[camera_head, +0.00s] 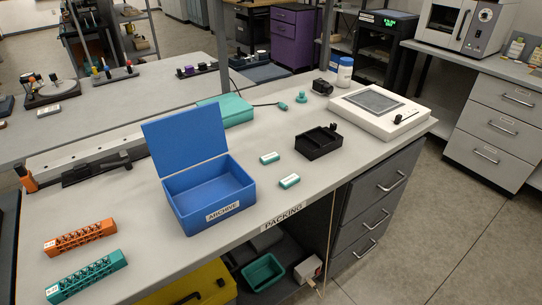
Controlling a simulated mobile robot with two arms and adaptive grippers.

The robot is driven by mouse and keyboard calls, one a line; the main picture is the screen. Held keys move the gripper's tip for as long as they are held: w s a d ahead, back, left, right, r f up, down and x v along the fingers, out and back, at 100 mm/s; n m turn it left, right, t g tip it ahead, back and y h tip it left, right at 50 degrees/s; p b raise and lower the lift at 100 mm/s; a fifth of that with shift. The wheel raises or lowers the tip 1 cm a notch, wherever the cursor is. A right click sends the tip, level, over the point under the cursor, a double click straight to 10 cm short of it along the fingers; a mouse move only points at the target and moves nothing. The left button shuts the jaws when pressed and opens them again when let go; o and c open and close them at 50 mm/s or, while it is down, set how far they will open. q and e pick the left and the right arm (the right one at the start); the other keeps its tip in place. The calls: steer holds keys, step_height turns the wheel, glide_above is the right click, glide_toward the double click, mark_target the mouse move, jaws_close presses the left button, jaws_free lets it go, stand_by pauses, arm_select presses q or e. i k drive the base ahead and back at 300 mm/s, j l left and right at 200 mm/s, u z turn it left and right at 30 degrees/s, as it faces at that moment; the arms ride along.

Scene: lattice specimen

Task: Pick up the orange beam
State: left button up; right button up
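The orange beam (80,238) is a lattice bar with a row of openings and a small white label at its left end. It lies on the grey-white bench (150,262) at the front left. A similar teal beam (88,277) lies just in front of it, roughly parallel and apart from it. The open blue box (213,216) labelled ARCHIVE stands to the right of both beams. Neither of my grippers shows in the head view, and nothing touches the orange beam.
A black tool (95,170) and an orange item (27,178) lie behind the beams. Two small teal-and-white pieces (289,181), a black tray (318,143) and a white device (380,108) stand to the right. Bench around the orange beam is mostly clear.

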mark_target(53, 248)
steer(key=u, duration=1.5)
